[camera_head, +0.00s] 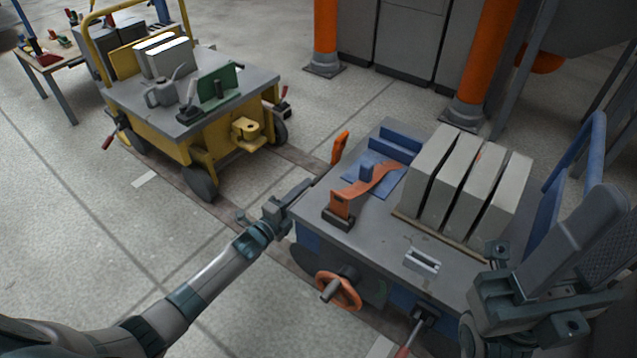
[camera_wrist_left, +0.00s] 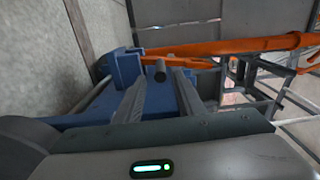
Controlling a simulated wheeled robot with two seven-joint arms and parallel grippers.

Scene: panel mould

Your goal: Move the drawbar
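I cannot tell for certain which part is the drawbar. A short orange bar (camera_head: 340,147) stands up at the far left edge of the blue cart (camera_head: 385,232). A curved orange piece (camera_head: 368,184) lies on the cart top beside a blue fixture (camera_head: 395,145). My left gripper (camera_head: 303,188) is just off the cart's left edge, apart from both orange parts. In the left wrist view its fingers (camera_wrist_left: 158,92) are spread, with a dark round peg (camera_wrist_left: 160,70) beyond the gap. My right gripper (camera_head: 500,285) hangs over the cart's right side; its finger gap is unclear.
A yellow cart (camera_head: 225,92) with a coupling (camera_head: 247,131) stands at the upper left. Several grey panels (camera_head: 455,180) stand on the blue cart. An orange handwheel (camera_head: 338,291) sticks out of its near side. Orange posts (camera_head: 490,50) stand behind.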

